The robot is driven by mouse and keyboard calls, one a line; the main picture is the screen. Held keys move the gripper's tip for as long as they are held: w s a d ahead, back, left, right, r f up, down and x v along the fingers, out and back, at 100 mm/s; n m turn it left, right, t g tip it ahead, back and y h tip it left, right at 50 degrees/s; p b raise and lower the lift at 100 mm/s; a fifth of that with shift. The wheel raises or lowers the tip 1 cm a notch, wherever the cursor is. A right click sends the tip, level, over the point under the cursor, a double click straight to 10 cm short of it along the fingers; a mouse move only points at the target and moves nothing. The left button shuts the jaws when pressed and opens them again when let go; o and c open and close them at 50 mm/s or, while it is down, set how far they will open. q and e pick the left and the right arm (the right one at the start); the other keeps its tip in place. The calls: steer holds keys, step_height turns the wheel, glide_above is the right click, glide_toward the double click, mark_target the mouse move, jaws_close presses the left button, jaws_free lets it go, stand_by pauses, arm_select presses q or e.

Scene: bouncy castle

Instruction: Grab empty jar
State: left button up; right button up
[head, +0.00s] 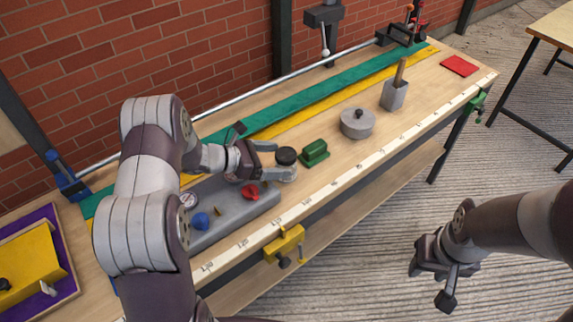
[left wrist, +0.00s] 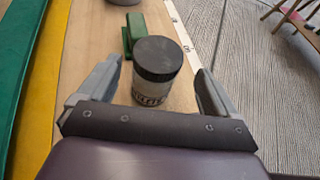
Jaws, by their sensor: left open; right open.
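The jar (left wrist: 152,88) has a black lid and a pale body with dark lettering, and it stands upright on the workbench. In the head view it shows as a small jar (head: 287,171) near the middle of the bench. I cannot tell whether it is empty. My left gripper (left wrist: 153,88) is open, with one finger on each side of the jar; in the head view its fingers (head: 276,162) reach around it. I cannot tell whether they touch it. My right gripper (head: 443,273) is off the bench at the right, above the floor, and holds nothing visible.
A green block (head: 314,153) stands just beyond the jar. A round grey lidded pot (head: 357,123) and a grey holder (head: 394,94) stand farther along. A yellow clamp (head: 285,244) grips the front edge.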

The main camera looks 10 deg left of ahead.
mark_target(292, 157)
arm_select(q)
steer(key=x, duration=0.2)
steer(key=p+x, duration=0.1)
steer(key=x, duration=0.2)
steer(key=shift+w+d+r, duration=0.1)
steer(key=shift+w+d, duration=0.05)
steer(key=shift+w, duration=0.3)
steer(key=shift+s, duration=0.1)
steer(key=c, duration=1)
steer(key=shift+r, duration=0.1)
steer(key=shift+c, duration=0.2)
